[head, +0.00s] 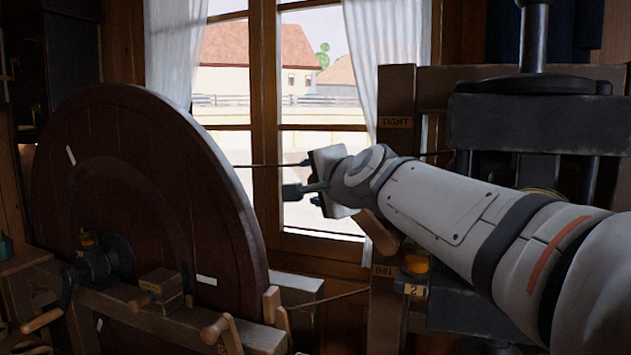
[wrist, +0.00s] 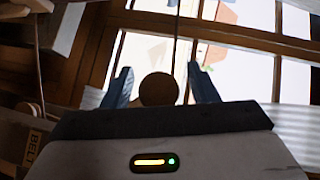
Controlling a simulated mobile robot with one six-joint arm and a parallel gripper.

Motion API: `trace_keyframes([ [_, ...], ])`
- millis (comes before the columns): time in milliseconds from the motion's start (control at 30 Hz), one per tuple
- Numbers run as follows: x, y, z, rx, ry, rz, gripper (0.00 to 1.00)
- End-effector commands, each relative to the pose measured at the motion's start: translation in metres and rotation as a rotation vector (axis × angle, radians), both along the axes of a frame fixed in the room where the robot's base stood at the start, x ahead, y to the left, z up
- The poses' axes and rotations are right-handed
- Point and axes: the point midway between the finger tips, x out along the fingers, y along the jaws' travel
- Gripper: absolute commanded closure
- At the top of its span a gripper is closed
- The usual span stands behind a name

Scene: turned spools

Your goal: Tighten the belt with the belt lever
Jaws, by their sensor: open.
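My gripper (head: 304,192) is open in front of the window, right of the big wheel. In the wrist view its two blue-grey fingers (wrist: 161,85) stand apart on either side of a round brown wooden knob (wrist: 158,90). The knob looks like the end of the belt lever (head: 378,232), whose wooden arm shows below my wrist in the head view, slanting from the post. I cannot tell how deep the knob sits between the fingers. The belt (head: 262,166) runs as a thin dark line from the wheel behind my gripper; a lower run (head: 335,297) also shows.
The large dark red wheel (head: 130,190) fills the left. A wooden post (head: 396,92) with a "TIGHT" label (head: 396,122) stands behind my arm. A dark press-like machine (head: 535,120) is at right. Wooden handles (head: 222,332) stick up at the front.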

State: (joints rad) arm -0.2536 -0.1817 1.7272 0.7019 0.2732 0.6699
Motion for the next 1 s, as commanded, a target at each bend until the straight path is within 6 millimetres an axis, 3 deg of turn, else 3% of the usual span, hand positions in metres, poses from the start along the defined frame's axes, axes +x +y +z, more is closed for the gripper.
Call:
trace_keyframes([
  [400,0.0106,0.0011,-0.0027,-0.001,0.000,-0.006,0.47],
  [1000,0.0106,0.0002,-0.0027,-0.003,0.001,-0.007,0.96],
])
